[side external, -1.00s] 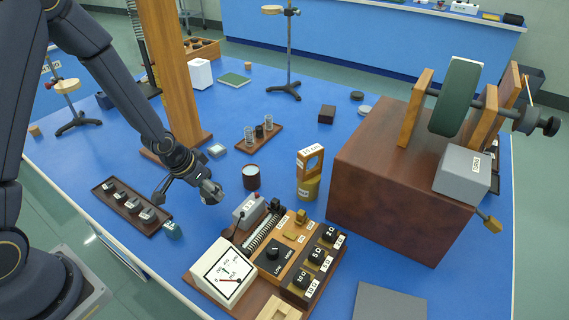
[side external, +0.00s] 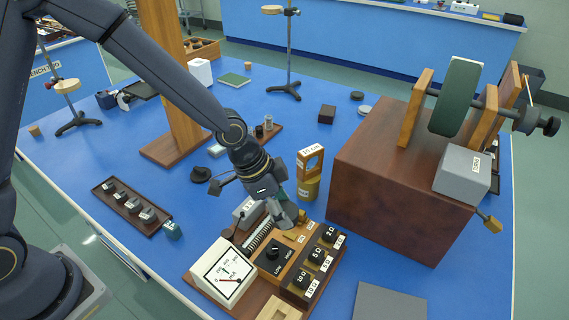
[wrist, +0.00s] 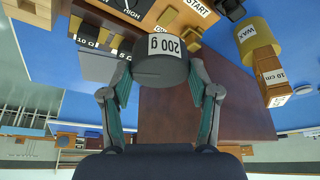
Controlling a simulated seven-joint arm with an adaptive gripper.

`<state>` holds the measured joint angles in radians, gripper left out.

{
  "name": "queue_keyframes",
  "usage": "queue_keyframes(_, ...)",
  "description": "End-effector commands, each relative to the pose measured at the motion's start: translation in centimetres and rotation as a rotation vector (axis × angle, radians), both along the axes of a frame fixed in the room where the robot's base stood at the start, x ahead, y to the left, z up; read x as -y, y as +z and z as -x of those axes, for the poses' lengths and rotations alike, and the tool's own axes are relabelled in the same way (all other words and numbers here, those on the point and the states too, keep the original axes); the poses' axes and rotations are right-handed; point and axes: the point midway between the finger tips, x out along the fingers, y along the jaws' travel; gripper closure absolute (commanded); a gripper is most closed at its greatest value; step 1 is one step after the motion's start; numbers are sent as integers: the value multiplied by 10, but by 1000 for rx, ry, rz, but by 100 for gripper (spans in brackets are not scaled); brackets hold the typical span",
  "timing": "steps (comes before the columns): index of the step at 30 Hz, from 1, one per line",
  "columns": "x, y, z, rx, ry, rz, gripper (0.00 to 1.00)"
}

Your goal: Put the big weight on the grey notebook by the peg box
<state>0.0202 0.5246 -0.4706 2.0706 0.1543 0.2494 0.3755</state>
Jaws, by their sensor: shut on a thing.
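My gripper (side external: 290,214) is shut on a dark grey cylindrical weight labelled 200 g, plain in the wrist view (wrist: 160,70) between the two fingers (wrist: 160,62). In the side view the gripper hangs above the resistance board, in front of the yellow tin, and the weight is mostly hidden. A flat grey slab (side external: 388,303), apparently the grey notebook, lies at the front edge of the picture, partly cut off, with nothing on its visible part. I cannot surely tell which thing is the peg box; a pale wooden block (side external: 280,309) sits left of the slab.
The meter (side external: 222,272) and resistance board with knobs (side external: 320,262) lie under and left of my gripper. The yellow wax tin (side external: 308,188) stands close behind. A large brown box (side external: 385,200) with a wheel stands right. A tray of small weights (side external: 130,207) lies left.

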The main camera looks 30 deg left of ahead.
Motion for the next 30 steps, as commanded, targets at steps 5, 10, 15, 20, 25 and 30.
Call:
queue_keyframes(5, 95, 13, 44, 1, -250, 1, 82)
queue_keyframes(10, 149, 20, 85, 1, -387, -1, 82)
queue_keyframes(15, 170, 20, 109, 0, -452, -1, 82)
queue_keyframes(20, 190, 8, 98, -1, -465, -1, 82)
queue_keyframes(25, 222, -13, 65, -1, -463, 1, 82)
queue_keyframes(30, 248, -42, 39, -4, -462, -2, 82)
